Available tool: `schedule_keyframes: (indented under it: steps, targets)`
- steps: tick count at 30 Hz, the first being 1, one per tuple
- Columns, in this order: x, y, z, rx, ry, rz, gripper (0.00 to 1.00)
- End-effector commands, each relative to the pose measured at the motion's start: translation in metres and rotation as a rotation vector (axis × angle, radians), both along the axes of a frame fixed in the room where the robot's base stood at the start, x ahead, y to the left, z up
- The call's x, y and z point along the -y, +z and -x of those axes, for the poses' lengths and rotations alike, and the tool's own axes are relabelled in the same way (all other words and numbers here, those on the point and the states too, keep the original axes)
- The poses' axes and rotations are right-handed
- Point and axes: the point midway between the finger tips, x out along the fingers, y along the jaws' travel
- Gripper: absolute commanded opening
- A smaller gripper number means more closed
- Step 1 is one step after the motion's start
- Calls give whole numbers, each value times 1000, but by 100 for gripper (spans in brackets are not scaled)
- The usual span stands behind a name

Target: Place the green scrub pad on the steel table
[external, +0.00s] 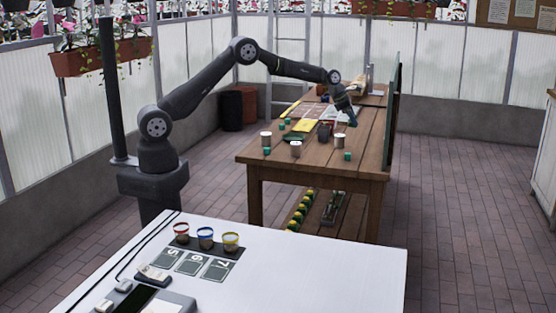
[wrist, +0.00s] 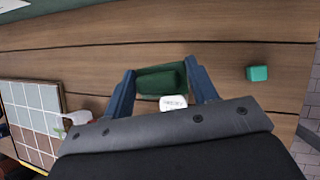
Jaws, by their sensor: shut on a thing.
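My gripper (wrist: 160,80) has its two blue fingers closed on the dark green scrub pad (wrist: 158,82), which lies between the fingertips. In the external view my gripper (external: 351,118) is at the right side of the wooden table, over its top. The pad is too small to make out there. I cannot tell whether the pad touches the wood. A smooth, pale-topped table (external: 330,262) stands in the foreground, away from my gripper; it may be the steel table.
The wooden table (external: 345,166) holds several cans, teal cubes and a dark pot (external: 324,131). In the wrist view a teal cube (wrist: 258,73) sits right of my gripper and a tile board (wrist: 30,125) left. The pale table carries three colored cups (external: 206,237); its right side is clear.

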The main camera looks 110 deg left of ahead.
Motion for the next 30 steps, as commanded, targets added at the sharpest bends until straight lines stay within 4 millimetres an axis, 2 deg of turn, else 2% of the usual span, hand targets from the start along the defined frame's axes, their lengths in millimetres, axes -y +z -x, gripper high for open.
schedule_keyframes:
  steps: [13, 17, 30]
  targets:
    - [-6, 1, 2, 0, 25, 1, 31]
    - [-16, -6, 5, -1, 26, 3, 31]
    - [-100, -59, 28, 0, 25, 1, 31]
